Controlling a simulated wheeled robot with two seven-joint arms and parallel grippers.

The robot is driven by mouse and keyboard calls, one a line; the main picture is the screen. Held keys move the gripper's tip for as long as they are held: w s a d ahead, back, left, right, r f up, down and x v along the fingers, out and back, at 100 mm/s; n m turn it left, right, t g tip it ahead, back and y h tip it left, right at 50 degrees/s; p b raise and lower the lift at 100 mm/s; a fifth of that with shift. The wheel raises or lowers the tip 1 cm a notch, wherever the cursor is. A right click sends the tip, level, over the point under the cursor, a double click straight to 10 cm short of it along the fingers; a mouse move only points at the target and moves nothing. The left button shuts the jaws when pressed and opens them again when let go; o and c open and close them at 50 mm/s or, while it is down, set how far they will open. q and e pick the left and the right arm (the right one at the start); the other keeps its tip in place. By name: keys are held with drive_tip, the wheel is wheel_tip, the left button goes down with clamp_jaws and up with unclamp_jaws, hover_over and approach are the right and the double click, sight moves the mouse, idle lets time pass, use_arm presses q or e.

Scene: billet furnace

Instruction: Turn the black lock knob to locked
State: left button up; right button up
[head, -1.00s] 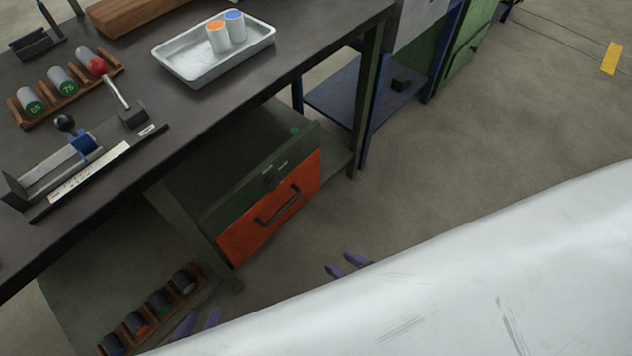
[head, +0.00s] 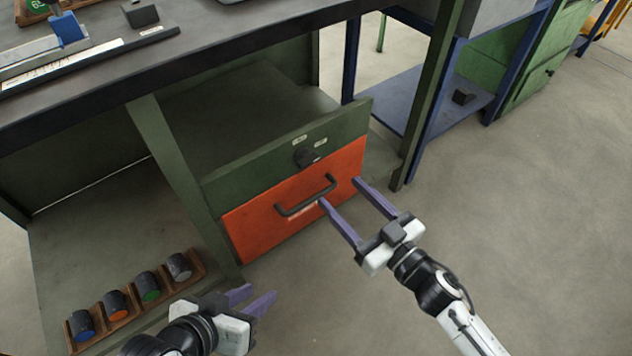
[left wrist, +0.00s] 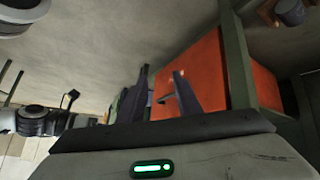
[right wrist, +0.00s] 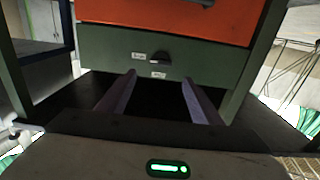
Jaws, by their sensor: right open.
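The black lock knob (head: 307,156) is on the green panel (head: 262,162) above the orange drawer (head: 258,222). Small pale labels sit above it and to its right. In the right wrist view the knob (right wrist: 160,57) shows upside down, just beyond the fingertips. Its exact pointing direction is hard to tell. My right gripper (head: 340,192) is open and empty, apart from the knob, in front of the drawer and right of its handle (head: 306,196). My left gripper (head: 260,292) is open and empty, low in front of the drawer's lower left.
The dark bench top (head: 200,55) overhangs the cabinet. A green leg (head: 180,175) stands left of the drawer. A wooden rack (head: 140,300) with several dark cylinders lies at lower left. A blue shelf (head: 425,100) stands at right. The floor at right is clear.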

sight(310, 162)
drive_tip(key=b+x, duration=0.2)
drive_tip(key=x, duration=0.7)
drive_tip(key=shift+a, duration=0.1)
use_arm(q)
drive_tip(key=shift+w+d+r+h+b, duration=0.1)
drive_tip(key=shift+w+d+h+b, duration=0.1)
drive_tip(key=shift+d, duration=0.2)
drive_tip(key=shift+w+d+r+h+b, duration=0.1)
drive_tip(key=shift+d+h, duration=0.1)
drive_tip(key=shift+d, duration=0.2)
use_arm(e)
drive_tip(key=shift+w+a, duration=0.35)
drive_tip(key=shift+w, duration=0.15)
drive_tip(key=c, duration=1.1)
drive_tip(key=shift+o, duration=0.2)
